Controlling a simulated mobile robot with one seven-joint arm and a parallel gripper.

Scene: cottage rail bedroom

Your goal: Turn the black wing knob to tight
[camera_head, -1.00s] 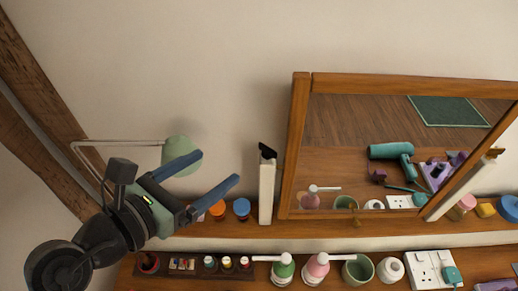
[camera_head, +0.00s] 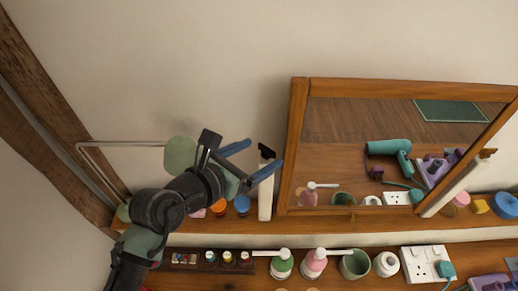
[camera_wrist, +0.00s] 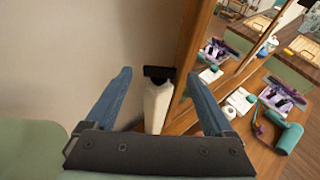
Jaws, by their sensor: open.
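The black wing knob (camera_head: 266,151) sits at the top of a white post (camera_head: 265,198) just left of the mirror frame. In the wrist view the knob (camera_wrist: 159,73) is a dark flat bar across the post's top, centred between my fingertips. My gripper (camera_head: 265,153) is open, with a blue finger on either side of the knob in the picture. It also shows in the wrist view (camera_wrist: 159,76). I see no contact, and how far the fingertips are from the knob in depth cannot be told.
The wood-framed mirror (camera_head: 296,140) stands close right of the post, near my right finger. A second white post (camera_head: 455,185) is at its right side. Pump bottles (camera_head: 282,264), a green cup (camera_head: 355,264) and sockets (camera_head: 420,265) line the shelf below.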

